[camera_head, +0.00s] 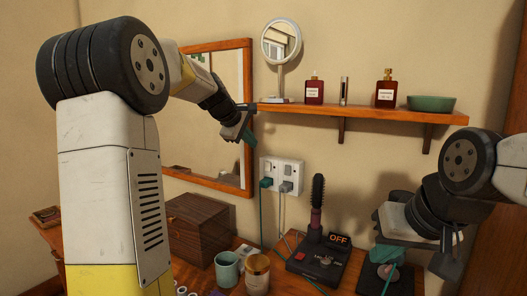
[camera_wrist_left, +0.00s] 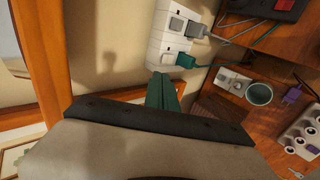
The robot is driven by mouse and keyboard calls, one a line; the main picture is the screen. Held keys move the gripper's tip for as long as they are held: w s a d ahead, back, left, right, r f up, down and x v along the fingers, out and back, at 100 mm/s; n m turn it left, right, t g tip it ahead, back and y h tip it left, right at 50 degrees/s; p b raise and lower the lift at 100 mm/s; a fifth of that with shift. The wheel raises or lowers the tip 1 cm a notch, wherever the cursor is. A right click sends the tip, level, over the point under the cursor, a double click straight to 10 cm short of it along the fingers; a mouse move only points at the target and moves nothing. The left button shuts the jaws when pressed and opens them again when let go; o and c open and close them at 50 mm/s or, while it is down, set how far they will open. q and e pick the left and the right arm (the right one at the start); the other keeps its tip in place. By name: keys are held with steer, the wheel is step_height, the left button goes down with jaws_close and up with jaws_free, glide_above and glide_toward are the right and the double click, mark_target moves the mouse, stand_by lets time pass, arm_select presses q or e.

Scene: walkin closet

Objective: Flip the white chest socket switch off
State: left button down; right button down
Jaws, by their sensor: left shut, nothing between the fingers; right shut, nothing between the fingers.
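A white double wall socket (camera_head: 281,174) with switches is on the wall below the shelf. A green plug is in its left half and a grey plug in its right half. It also shows at the top of the left wrist view (camera_wrist_left: 158,50); I cannot tell the switch positions. My left gripper (camera_head: 249,139) is shut and empty, above and left of the socket, apart from it. Its teal fingertips (camera_wrist_left: 162,92) show in the left wrist view just below the socket. My right gripper (camera_head: 442,262) is shut and empty at the lower right, partly hidden by its own wrist.
A mirror (camera_head: 243,110) hangs behind my left arm. A shelf (camera_head: 360,112) with bottles and a green bowl projects above the socket. Below are a wooden box (camera_head: 199,226), cups, and a black stand (camera_head: 318,262) with a brush and an OFF sign. Cords hang beneath the socket.

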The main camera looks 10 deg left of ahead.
arm_select(q)
steer(key=shift+s+a+r, duration=0.2)
steer(key=shift+s+r, duration=0.35)
steer(key=shift+r, duration=0.35)
steer(key=shift+s, duration=0.1)
